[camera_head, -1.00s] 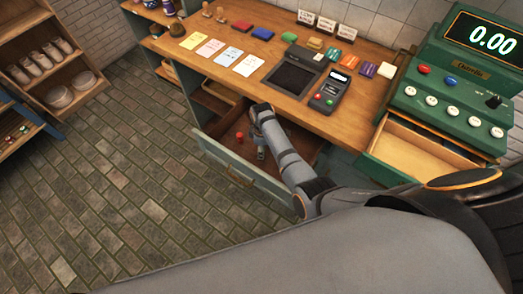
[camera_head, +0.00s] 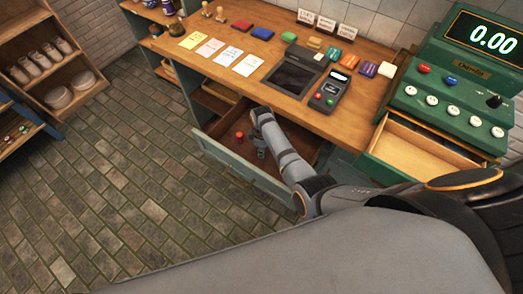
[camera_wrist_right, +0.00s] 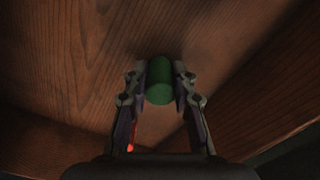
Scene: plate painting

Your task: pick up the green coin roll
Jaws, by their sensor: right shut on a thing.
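The green coin roll (camera_wrist_right: 159,82) is a short dark green cylinder. In the right wrist view it sits between the two fingers of my right gripper (camera_wrist_right: 159,88), which is shut on it, with one finger on each side. Brown wood fills the view behind it. In the head view my right gripper (camera_head: 261,152) points down into the open drawer (camera_head: 240,172) under the counter. The roll cannot be made out there, hidden by the gripper and arm. My left gripper is not in view.
A red roll (camera_head: 239,135) lies in the drawer, left of my right gripper. The counter (camera_head: 225,75) above holds cards, a card terminal (camera_head: 328,95) and coloured blocks. A green cash register (camera_head: 455,85) with an open drawer stands at right. The floor at left is clear.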

